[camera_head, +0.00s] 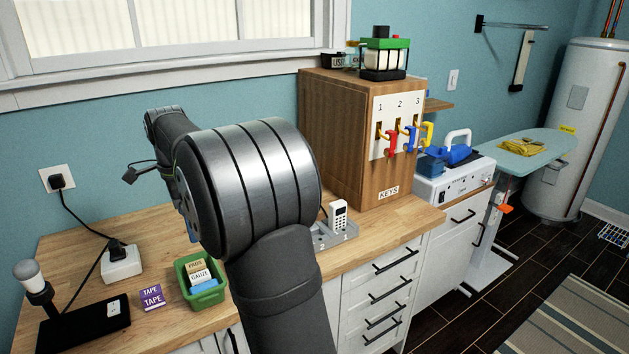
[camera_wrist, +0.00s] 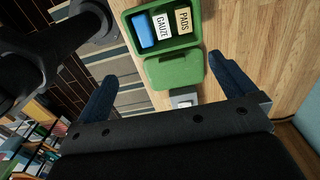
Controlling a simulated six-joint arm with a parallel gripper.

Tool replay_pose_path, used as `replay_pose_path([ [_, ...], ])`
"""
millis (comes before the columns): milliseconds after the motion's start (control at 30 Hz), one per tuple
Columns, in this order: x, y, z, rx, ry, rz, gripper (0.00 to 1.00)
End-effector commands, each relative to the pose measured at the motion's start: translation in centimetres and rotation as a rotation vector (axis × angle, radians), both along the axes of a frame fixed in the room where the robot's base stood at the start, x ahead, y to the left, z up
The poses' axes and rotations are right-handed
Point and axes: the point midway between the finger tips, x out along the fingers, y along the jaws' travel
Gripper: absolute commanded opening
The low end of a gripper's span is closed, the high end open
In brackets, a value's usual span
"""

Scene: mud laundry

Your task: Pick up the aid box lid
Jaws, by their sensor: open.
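The green aid box (camera_head: 203,298) stands open on the wooden counter, with pads, gauze and a blue item inside. It also shows at the top of the wrist view (camera_wrist: 195,42). The green aid box lid (camera_wrist: 175,70) lies right beside the box in the wrist view; I cannot tell whether they touch. In the head view my arm hides the lid. My gripper (camera_wrist: 163,68) is open, its two blue fingers on either side of the lid in the picture. Nothing is held. The gap between fingers and lid is hard to judge.
A purple tape box (camera_head: 152,297), a black base with a lamp (camera_head: 85,322) and a white plug block (camera_head: 121,262) stand left of the aid box. A grey tray (camera_head: 325,238) with a white remote (camera_head: 338,215) and the wooden key cabinet (camera_head: 335,140) stand to the right.

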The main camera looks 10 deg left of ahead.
Motion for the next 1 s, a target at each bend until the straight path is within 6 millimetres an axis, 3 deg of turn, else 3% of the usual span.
replay_pose_path([
  [67, 0.0, 0.0, 0.0, 0.0, 0.0, 0.0, 0.98],
  [367, 0.0, 0.0, -0.1, 0.0, 0.0, 0.0, 0.4],
  [733, 0.3, -0.2, -0.1, 0.0, 0.0, 0.045, 0.4],
  [1000, 2.3, -1.7, -0.2, -0.001, 0.001, 0.46, 0.4],
])
